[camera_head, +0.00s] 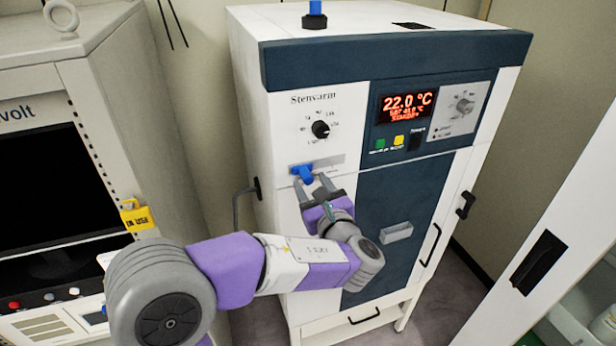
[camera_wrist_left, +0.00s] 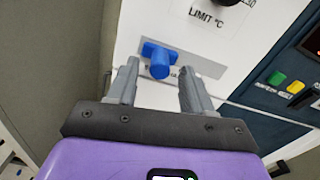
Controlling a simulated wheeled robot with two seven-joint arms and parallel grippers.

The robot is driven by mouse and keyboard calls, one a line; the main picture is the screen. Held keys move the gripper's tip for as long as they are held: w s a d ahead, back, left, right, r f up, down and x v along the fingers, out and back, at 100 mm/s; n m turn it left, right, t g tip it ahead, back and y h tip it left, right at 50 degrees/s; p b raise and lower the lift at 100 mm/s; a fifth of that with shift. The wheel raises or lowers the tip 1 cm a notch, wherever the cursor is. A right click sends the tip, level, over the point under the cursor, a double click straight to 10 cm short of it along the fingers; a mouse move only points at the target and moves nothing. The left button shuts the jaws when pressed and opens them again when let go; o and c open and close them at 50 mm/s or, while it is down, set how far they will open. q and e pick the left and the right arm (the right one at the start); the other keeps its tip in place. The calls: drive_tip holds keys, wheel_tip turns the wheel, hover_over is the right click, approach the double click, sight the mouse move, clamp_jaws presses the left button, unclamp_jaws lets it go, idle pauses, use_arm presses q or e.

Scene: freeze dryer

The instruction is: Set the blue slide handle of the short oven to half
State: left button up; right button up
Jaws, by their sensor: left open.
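The short oven (camera_head: 300,123) is a white cabinet with a dark blue-grey top band and door. Its blue slide handle (camera_head: 302,173) sits at the left part of a grey horizontal slide plate, below the black dial. The handle also shows in the left wrist view (camera_wrist_left: 160,62), with the plate (camera_wrist_left: 205,62) running to its right. My left gripper (camera_head: 313,184) is open just below the handle. In the left wrist view its fingers (camera_wrist_left: 156,85) stand on either side of the handle, with gaps on both sides; whether they reach around it in depth I cannot tell. My right gripper is not in view.
The black dial (camera_head: 320,129), green button (camera_head: 380,144) and yellow button (camera_head: 398,141) are on the panel nearby. A grey cabinet with a yellow tag (camera_head: 137,216) stands at left. A white door with a black handle (camera_head: 538,264) is at right.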

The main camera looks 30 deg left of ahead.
sight(310, 182)
use_arm(q)
drive_tip(key=shift+x, duration=1.55)
drive_tip(key=shift+c, duration=0.5)
clamp_jaws()
